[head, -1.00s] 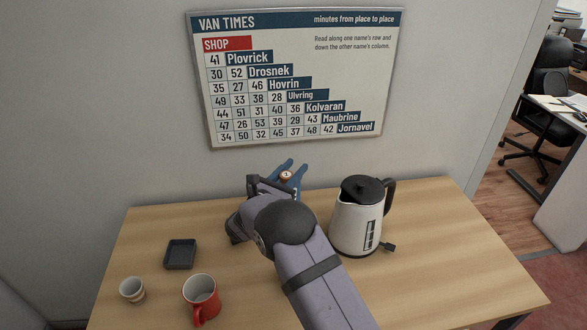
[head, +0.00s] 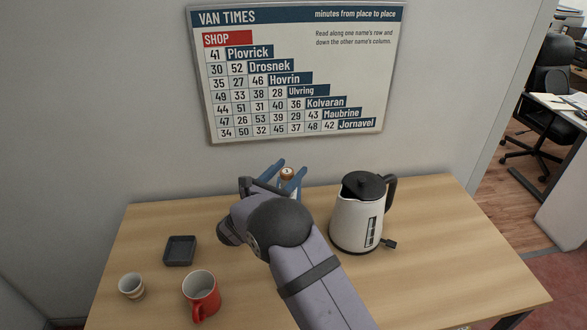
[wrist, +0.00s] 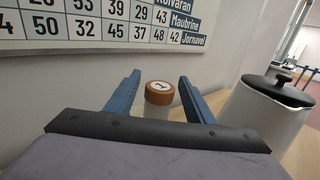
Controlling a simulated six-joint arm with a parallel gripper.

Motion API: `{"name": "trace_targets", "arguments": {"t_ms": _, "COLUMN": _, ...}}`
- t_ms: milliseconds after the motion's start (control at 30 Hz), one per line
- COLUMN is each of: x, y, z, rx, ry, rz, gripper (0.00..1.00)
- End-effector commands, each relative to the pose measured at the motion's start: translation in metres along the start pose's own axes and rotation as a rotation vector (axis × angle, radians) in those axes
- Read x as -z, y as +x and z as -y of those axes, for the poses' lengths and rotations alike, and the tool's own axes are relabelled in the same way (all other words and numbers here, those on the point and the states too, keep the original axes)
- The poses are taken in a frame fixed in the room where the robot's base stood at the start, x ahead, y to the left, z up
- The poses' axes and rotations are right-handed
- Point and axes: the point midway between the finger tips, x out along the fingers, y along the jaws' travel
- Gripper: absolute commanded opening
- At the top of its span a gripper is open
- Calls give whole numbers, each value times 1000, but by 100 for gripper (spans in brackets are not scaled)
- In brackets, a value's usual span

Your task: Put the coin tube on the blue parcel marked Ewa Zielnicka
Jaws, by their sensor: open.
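The coin tube (head: 287,172) stands at the back of the wooden counter, near the wall. It is upright, with a copper-brown top bearing a white disc with a dark mark; in the wrist view the pale body of the tube (wrist: 159,99) shows below the top. My gripper (head: 291,168) is open, with its two blue fingers on either side of the tube. The wrist view shows a gap between the tube and each finger of my gripper (wrist: 160,76). The lower part of the tube is hidden by my gripper. No blue parcel shows in these views.
A white kettle (head: 353,222) with a black lid stands right of my gripper. At the left are a dark square tray (head: 180,250), a red mug (head: 203,294) and a small pale cup (head: 131,286). A times board (head: 300,70) hangs behind.

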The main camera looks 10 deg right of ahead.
Motion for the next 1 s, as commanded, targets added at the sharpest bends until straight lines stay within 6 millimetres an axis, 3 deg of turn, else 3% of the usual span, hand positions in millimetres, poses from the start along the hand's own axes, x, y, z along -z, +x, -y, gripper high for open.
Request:
{"name": "trace_targets", "arguments": {"t_ms": 300, "x": 2, "y": -58, "z": -1, "rx": -3, "ry": 1, "rz": 0, "gripper": 49}}
{"name": "trace_targets", "arguments": {"t_ms": 500, "x": 1, "y": -82, "z": -1, "rx": -2, "ry": 1, "rz": 0, "gripper": 49}}
{"name": "trace_targets", "arguments": {"t_ms": 867, "x": 0, "y": -90, "z": 0, "rx": 1, "ry": 0, "rz": 0, "gripper": 49}}
{"name": "trace_targets", "arguments": {"t_ms": 1000, "x": 2, "y": -85, "z": 12, "rx": 32, "ry": 19, "rz": -28, "gripper": 49}}
